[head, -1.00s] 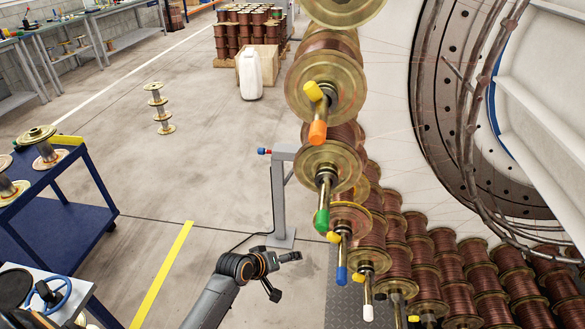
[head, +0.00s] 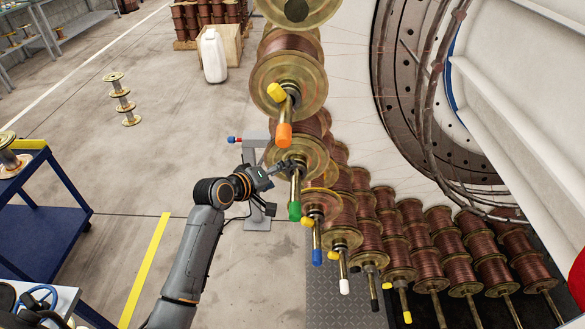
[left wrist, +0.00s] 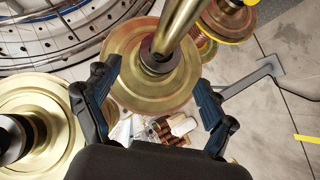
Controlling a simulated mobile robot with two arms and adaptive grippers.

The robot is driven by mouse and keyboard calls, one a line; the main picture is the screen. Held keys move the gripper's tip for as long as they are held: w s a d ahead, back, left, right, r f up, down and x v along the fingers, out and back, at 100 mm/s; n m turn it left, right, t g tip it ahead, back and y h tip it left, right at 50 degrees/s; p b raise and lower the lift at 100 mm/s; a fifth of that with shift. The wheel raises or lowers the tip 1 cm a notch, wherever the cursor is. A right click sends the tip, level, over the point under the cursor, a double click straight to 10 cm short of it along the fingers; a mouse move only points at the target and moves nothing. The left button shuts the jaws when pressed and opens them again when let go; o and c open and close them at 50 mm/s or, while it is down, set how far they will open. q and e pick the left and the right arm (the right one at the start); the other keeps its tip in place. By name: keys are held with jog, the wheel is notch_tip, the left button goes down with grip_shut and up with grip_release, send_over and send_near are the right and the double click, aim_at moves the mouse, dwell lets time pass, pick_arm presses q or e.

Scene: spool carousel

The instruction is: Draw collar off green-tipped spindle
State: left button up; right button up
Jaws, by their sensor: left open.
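The green-tipped spindle (head: 295,190) sticks out of a copper wire spool on the carousel, its green tip (head: 295,211) toward me. In the left wrist view its brass rod (left wrist: 178,25) enters a dark collar (left wrist: 155,58) against the round brass flange (left wrist: 125,50). My left gripper (head: 276,186) is open beside this spindle in the head view. In the left wrist view its two blue-padded fingers (left wrist: 157,82) stand apart, left and right of the collar, without visible contact. My right gripper is not in view.
Orange-tipped (head: 284,135) and blue-tipped (head: 317,257) spindles flank the green one closely, with yellow knobs nearby. A grey post (head: 257,222) with a red-and-blue fitting stands behind my gripper. A blue cart (head: 40,215) stands at left; the floor between is clear.

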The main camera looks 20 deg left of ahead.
aim_at(294, 177)
pick_arm(q)
jog(key=p+x, duration=0.1)
jog(key=x, duration=0.5)
jog(key=shift+d, duration=0.1)
jog(key=shift+w+d+f, duration=0.15)
jog(key=shift+w+f, duration=0.1)
jog(key=shift+w, duration=0.25)
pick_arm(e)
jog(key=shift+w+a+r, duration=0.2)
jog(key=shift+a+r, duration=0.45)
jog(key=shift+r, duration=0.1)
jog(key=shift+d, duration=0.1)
